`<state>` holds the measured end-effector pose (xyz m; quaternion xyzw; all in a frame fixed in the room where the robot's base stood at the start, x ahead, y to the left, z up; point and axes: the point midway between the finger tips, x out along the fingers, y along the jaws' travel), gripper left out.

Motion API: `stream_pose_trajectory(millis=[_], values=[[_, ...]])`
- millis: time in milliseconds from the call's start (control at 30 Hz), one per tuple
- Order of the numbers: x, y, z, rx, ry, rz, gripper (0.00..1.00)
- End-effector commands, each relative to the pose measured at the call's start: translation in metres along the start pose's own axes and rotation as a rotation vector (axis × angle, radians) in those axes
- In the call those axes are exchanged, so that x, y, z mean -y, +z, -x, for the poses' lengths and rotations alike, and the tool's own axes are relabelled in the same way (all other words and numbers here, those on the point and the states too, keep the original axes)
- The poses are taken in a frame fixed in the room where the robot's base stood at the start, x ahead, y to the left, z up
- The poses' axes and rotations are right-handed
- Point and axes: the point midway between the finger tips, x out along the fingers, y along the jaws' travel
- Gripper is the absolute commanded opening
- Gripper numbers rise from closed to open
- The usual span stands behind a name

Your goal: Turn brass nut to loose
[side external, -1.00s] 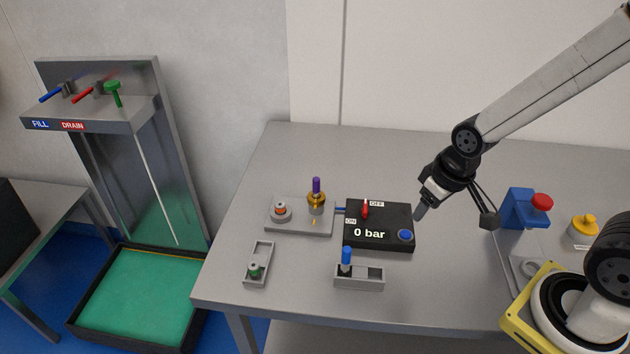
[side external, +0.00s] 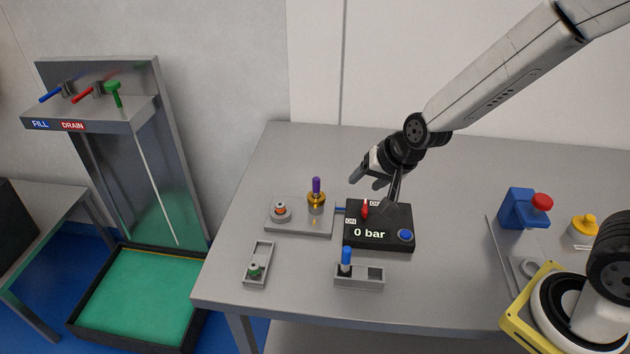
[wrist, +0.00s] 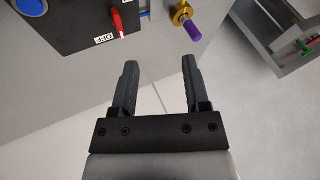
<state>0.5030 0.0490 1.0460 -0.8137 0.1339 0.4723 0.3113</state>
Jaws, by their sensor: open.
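The brass nut (side external: 316,200) sits on a grey base plate (side external: 300,228), with a purple rod (side external: 316,185) standing up from it. The nut also shows at the top of the wrist view (wrist: 181,13), with the purple rod (wrist: 193,31) pointing away from it. My gripper (side external: 366,181) is in the air above the black pressure box, to the right of the nut and apart from it. In the wrist view my gripper's two fingers (wrist: 160,80) are spread with nothing between them.
The black box (side external: 380,243) reads 0 bar and has a red lever (side external: 365,209) and a blue button (side external: 405,236). An orange-topped fitting (side external: 281,212) is left of the nut. Grey holders (side external: 372,285) stand in front. A blue stand with a red button (side external: 520,208) is at right.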

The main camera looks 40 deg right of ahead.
Motion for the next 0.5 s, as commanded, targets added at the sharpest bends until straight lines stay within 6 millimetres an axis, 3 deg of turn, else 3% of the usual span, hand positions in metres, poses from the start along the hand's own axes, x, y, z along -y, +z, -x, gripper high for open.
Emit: stream_pose_trajectory(millis=[200, 500], values=[[0.059, -0.03, -0.032, -0.148, -0.142, -0.492, 0.6], [0.113, -0.057, -0.067, -0.324, -0.352, -1.176, 0.6]])
